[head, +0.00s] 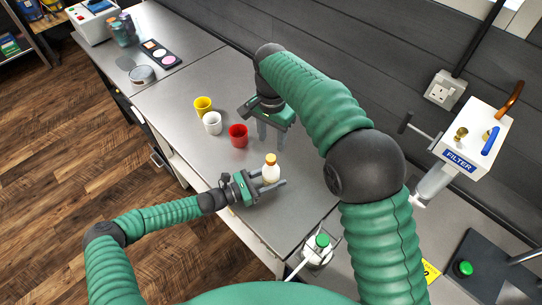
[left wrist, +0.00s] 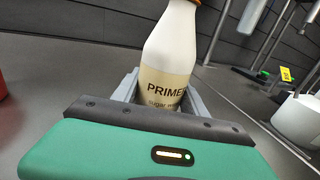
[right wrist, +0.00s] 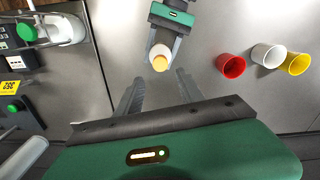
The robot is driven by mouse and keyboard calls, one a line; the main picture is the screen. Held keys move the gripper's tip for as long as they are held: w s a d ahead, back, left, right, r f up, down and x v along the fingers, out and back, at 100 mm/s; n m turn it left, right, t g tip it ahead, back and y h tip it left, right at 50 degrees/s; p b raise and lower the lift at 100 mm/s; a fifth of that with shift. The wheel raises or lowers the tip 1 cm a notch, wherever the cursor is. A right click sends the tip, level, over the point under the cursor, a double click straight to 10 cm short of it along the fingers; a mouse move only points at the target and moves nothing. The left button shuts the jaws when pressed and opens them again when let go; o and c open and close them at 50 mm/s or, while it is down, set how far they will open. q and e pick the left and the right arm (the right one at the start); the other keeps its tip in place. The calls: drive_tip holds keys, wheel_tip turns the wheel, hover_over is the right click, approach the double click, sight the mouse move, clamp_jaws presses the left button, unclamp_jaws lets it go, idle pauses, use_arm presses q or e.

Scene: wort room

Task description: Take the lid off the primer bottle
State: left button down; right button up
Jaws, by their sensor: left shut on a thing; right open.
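The primer bottle (head: 270,173) is white with a cream label and stands upright on the grey worktop. In the left wrist view the bottle (left wrist: 170,55) shows "PRIME" and "sugar wa" on its label. Its orange lid (head: 271,159) is on top; it also shows in the right wrist view (right wrist: 160,60). My left gripper (head: 272,186) is shut on the bottle's lower body from the side. My right gripper (head: 273,138) is open and empty, pointing down above the worktop, behind the bottle and apart from it. In the right wrist view its fingers (right wrist: 158,90) are spread, with the lid beyond their tips.
Red (head: 238,136), white (head: 212,123) and yellow (head: 203,106) cups stand left of my right gripper. A filter unit (head: 470,145) and a green-capped container (head: 318,252) are to the right. A dark tray (head: 160,54) lies at the far left. The worktop between cups and wall is clear.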

sight(270, 158)
use_arm(q)
drive_tip(key=shift+f, duration=0.1)
use_arm(e)
drive_tip(key=m, duration=0.6)
drive_tip(key=shift+a, duration=0.1)
drive_tip(key=m, duration=0.3)
drive_tip(key=shift+m, duration=0.3)
drive_tip(key=m, duration=0.5)
drive_tip(key=shift+m, duration=0.3)
drive_tip(key=m, duration=0.4)
drive_tip(key=shift+a+m, duration=0.1)
drive_tip(key=shift+m, duration=0.3)
drive_tip(key=shift+f, duration=0.35)
wheel_tip(270, 158, down, 7)
drive_tip(key=shift+f, duration=0.15)
drive_tip(key=shift+c, duration=0.2)
